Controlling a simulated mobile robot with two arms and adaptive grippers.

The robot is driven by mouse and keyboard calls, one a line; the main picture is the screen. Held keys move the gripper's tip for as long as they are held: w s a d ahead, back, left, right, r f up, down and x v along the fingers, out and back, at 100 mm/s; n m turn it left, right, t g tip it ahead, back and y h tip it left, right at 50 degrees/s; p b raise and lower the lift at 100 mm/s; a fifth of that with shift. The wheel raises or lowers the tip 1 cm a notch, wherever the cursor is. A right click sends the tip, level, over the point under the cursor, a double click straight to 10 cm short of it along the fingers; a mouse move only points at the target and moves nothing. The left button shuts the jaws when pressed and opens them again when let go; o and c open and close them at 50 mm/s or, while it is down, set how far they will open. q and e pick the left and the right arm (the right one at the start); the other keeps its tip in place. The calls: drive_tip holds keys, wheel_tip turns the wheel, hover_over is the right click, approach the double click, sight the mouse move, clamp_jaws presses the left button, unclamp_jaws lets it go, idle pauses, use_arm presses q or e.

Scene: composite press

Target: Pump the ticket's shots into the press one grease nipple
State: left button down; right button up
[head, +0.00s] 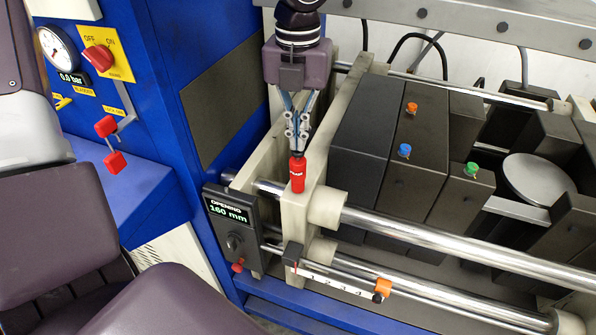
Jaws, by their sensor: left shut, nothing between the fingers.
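My left gripper (297,135) points straight down, shut and empty. Its fingertips are right at the top of a red piece (297,175) with small white lettering on the pale end plate of the press (301,218); I cannot tell whether they touch it. Small coloured fittings stand on the dark press blocks: orange (411,108), blue (404,150) and green (471,169). I cannot tell which of these parts is a grease nipple. No ticket is readable. My right gripper is not in view.
A blue cabinet (190,45) at left carries a pressure gauge (57,48), a red OFF/ON knob (98,57) and a red-ended lever (108,128). A display (229,213) reads OPENING 160 mm. Polished rods (455,245) cross the front; a beam (470,14) crosses above.

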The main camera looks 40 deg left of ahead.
use_arm(q)
drive_tip(key=shift+r+p, duration=1.3)
drive_tip(key=shift+r, duration=1.2)
